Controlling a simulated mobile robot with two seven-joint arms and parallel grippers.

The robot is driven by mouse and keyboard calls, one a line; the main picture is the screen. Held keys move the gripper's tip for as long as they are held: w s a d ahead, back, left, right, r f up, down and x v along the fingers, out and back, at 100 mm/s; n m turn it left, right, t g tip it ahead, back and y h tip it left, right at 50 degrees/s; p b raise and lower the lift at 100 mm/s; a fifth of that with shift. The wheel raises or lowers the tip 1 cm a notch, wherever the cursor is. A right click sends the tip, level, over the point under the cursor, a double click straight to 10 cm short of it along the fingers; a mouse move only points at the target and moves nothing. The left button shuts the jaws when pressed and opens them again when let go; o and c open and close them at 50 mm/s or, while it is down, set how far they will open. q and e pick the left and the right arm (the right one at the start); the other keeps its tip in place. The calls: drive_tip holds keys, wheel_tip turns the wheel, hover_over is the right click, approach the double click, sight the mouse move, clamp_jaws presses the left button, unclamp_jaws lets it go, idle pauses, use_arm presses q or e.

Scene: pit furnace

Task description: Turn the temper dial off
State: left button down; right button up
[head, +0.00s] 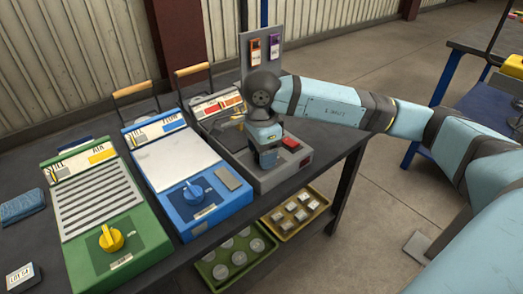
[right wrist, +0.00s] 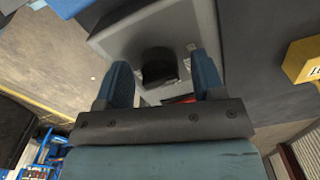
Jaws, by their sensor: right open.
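A grey unit (head: 286,180) stands at the right end of the bench, under my right gripper (head: 267,160). In the right wrist view, a dark round dial (right wrist: 158,65) sits on its grey panel (right wrist: 120,38). My right gripper's two blue fingers are open, one on either side of the dial. I cannot tell whether they touch it. The gripper hides this dial in the head view. No temper label is readable; the grey unit's label plate (head: 216,104) is partly covered by my arm. My left gripper is not in view.
A blue unit (head: 228,201) with a blue dial (head: 193,193) stands left of the grey one. A green unit (head: 74,254) with a yellow dial (head: 111,238) stands further left. Trays sit below the bench.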

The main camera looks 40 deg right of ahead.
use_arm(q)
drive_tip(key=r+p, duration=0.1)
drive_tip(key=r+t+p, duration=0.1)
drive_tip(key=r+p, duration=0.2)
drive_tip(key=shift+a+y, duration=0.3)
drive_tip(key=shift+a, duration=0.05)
use_arm(e)
wheel_tip(320, 180, up, 14)
drive_tip(key=shift+f, duration=0.2)
